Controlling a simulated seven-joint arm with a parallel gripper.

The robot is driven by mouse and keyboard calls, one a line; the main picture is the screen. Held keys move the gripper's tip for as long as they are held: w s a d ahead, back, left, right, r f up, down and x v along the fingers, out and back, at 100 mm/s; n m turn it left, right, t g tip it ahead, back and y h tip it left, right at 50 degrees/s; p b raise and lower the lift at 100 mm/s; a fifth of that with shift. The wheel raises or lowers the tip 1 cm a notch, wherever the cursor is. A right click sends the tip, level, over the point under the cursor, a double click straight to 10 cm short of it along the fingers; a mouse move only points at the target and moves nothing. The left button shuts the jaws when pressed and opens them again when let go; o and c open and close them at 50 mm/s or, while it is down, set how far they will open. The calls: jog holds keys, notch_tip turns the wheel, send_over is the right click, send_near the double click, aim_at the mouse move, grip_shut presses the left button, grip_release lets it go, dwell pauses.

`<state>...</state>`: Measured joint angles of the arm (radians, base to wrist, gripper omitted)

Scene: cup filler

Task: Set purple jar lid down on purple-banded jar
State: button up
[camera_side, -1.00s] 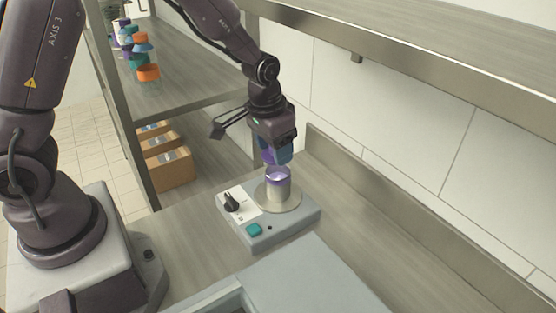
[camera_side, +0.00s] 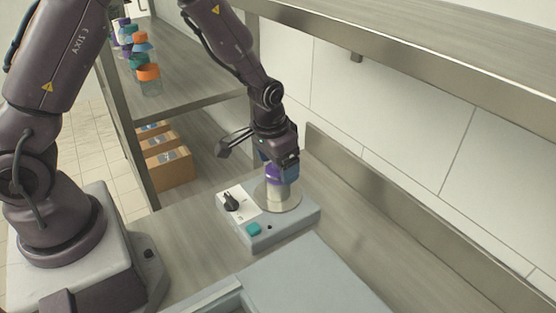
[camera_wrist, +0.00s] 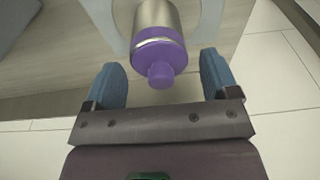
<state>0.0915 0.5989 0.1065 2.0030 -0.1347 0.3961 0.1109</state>
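The purple jar lid (camera_wrist: 160,58) with its round knob sits on top of the metallic purple-banded jar (camera_wrist: 158,16) in the wrist view. In the side view the lid (camera_side: 274,175) covers the jar (camera_side: 277,194), which stands upright on the round plate of the grey machine. My gripper (camera_wrist: 162,66) has its blue fingers spread wide, one on each side of the lid, with clear gaps to it. In the side view my gripper (camera_side: 280,168) is right at the lid and partly hides it.
The grey machine (camera_side: 290,226) carries a black knob (camera_side: 231,201) and a teal button (camera_side: 253,229). Jars with coloured lids (camera_side: 147,74) stand on the shelf at the back left. Cardboard boxes (camera_side: 170,168) sit below. The counter right of the machine is clear.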

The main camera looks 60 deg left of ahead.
aim_at(270, 172)
jog(key=shift+s+r, duration=0.2)
jog(key=shift+r, duration=1.15)
jog(key=shift+s+r, duration=0.15)
jog(key=shift+r, duration=1.15)
jog(key=shift+s+r, duration=0.2)
jog(key=shift+r, duration=1.15)
jog(key=shift+s+f, duration=0.15)
jog(key=shift+s, duration=0.25)
jog(key=s+r+t, duration=0.3)
jog(key=s+r, duration=1.2)
jog(key=s, duration=0.3)
jog(key=shift+r, duration=0.3)
jog(key=shift+d, duration=0.1)
